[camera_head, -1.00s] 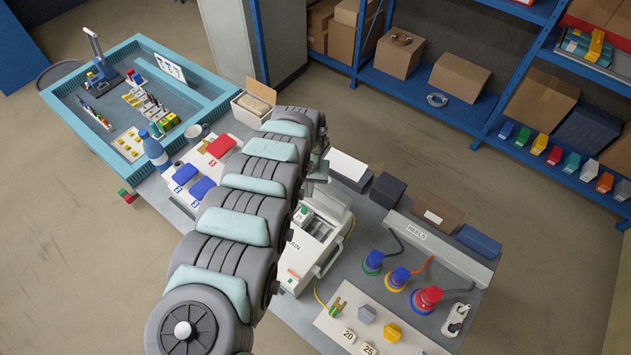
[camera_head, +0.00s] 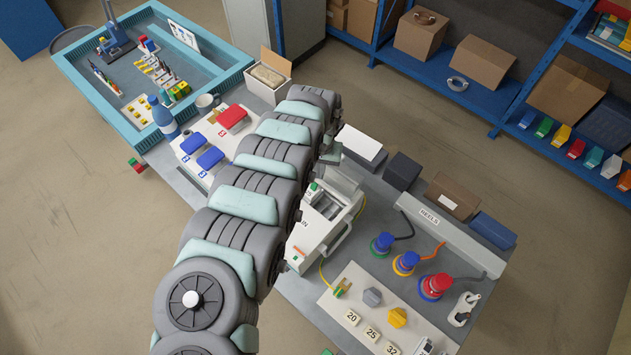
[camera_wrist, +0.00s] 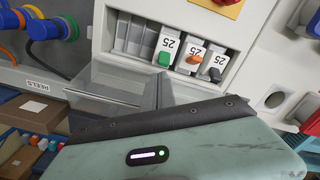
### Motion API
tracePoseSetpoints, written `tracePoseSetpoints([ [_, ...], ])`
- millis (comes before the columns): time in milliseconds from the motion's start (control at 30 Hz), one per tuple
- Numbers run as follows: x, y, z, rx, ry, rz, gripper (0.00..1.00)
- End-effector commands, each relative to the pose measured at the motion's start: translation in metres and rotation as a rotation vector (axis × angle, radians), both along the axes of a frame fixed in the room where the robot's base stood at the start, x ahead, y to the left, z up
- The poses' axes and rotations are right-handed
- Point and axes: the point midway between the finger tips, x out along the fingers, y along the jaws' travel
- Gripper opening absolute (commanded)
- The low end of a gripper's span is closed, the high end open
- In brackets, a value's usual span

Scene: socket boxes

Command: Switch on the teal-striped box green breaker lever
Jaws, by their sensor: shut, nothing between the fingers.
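In the wrist view, a pale box (camera_wrist: 252,38) has a recess with a row of breakers marked 25. The green lever (camera_wrist: 164,58) is leftmost, beside an orange lever (camera_wrist: 194,60) and a black lever (camera_wrist: 214,74). My gripper (camera_wrist: 160,80) is shut and empty, its fingertips just below the green lever; I cannot tell whether they touch it. In the head view, the pale box (camera_head: 306,239) marked MAIN is partly behind my arm, with a green part (camera_head: 313,189) showing near its top. I cannot make out a teal stripe.
A red knob on a yellow plate (camera_wrist: 228,4) is beside the breakers. Round plugs with cables, including a red one (camera_head: 435,286), stand right of the box. A panel with blue covers (camera_head: 210,157) and a red one is left. Dark boxes (camera_head: 402,171) stand behind.

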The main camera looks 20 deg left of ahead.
Motion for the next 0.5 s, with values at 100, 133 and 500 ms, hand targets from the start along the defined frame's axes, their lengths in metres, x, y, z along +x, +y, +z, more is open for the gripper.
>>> tracePoseSetpoints([
  [100, 0.000, 0.000, -0.002, 0.000, 0.000, 0.000, 0.00],
  [133, 0.000, -0.001, -0.004, 0.000, 0.000, -0.001, 0.00],
  [500, -0.001, -0.001, -0.034, -0.001, 0.003, -0.001, 0.00],
])
